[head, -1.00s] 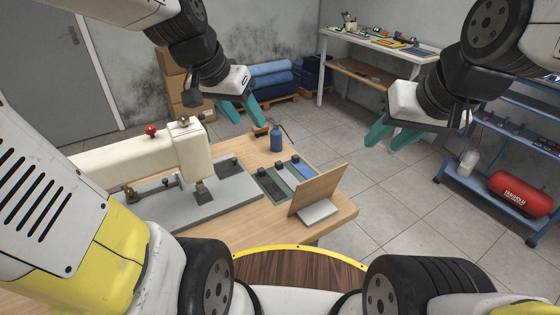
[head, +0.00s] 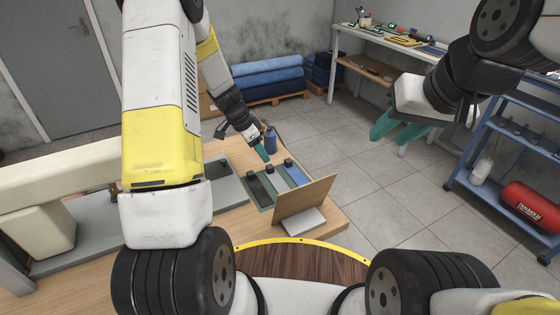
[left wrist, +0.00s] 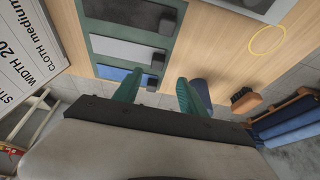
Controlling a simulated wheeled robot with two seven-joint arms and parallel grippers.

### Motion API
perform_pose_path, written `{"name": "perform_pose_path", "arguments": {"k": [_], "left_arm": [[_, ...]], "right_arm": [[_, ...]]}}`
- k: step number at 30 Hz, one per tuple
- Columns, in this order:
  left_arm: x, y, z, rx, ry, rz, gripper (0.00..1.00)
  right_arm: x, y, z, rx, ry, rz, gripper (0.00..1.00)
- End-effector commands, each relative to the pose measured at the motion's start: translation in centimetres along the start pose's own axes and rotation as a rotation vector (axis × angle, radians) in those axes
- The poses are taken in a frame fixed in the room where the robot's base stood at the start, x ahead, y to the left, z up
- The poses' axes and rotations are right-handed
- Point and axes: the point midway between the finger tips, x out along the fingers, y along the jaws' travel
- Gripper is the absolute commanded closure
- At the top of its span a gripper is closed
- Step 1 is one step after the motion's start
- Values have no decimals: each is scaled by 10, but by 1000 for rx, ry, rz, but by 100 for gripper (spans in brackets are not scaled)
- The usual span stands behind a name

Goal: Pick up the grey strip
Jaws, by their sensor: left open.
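The grey strip (head: 277,182) lies on a green tray (head: 261,203), between a dark strip (head: 261,192) and a blue strip (head: 296,174). Each strip has a small black block at its far end. In the left wrist view, the grey strip (left wrist: 128,51) lies just beyond my fingers, with the blue strip (left wrist: 117,75) nearer. My left gripper (head: 263,154) is over the tray's far edge; it also shows in the left wrist view (left wrist: 158,82), its teal fingers apart and empty. My right gripper (head: 397,132) hangs over the floor at right, fingers apart and empty.
A tilted wooden board (head: 305,197) with a pale sheet stands beside the tray. A blue bottle (head: 270,140) stands behind it, near a brush (left wrist: 244,99). A cream machine (head: 60,180) is at left, partly hidden by my left arm. Blue shelving (head: 490,140) stands at right.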

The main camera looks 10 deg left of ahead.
Motion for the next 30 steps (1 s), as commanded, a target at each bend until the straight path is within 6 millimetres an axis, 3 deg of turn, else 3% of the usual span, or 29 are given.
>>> {"name": "perform_pose_path", "arguments": {"k": [15, 24, 25, 30], "left_arm": [[67, 6, 1, 1, -1, 2, 51], [73, 6, 0, 1, 0, 1, 51], [73, 6, 0, 1, 0, 1, 53], [73, 6, 0, 0, 0, 1, 86]], "right_arm": [[0, 0, 0, 0, 0, 0, 64], [0, 0, 0, 0, 0, 0, 64], [0, 0, 0, 0, 0, 0, 64], [0, 0, 0, 0, 0, 0, 64]]}}
